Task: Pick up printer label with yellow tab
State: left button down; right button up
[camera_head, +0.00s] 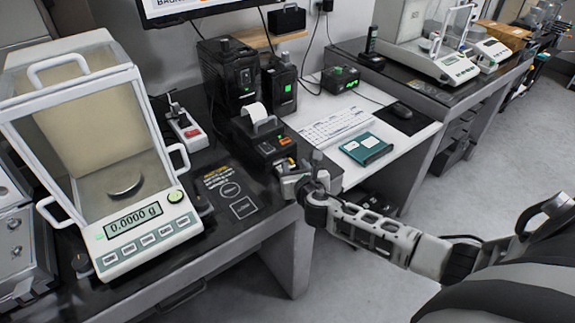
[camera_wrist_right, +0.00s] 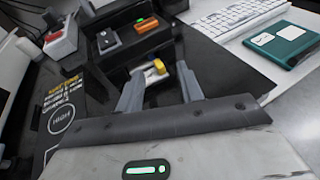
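The dark label printer (camera_head: 262,140) stands on the black table with a white paper roll on top. The printer label (camera_wrist_right: 151,72) is a small pale piece at the printer's front slot in the right wrist view, with a yellow tab (camera_wrist_right: 160,66) at its right end. The yellow tab also shows in the head view (camera_head: 292,161). My right gripper (camera_wrist_right: 161,83) is open, its two grey fingers apart on either side of the label, with nothing visibly held. In the head view my right gripper (camera_head: 288,172) is close in front of the printer and partly covers the label. My left gripper is out of view.
A balance with a glass case (camera_head: 150,235) stands at left. Open floor lies in front.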

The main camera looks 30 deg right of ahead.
jog(key=shift+x, duration=0.85)
grip_shut()
jog(key=shift+r, duration=0.1)
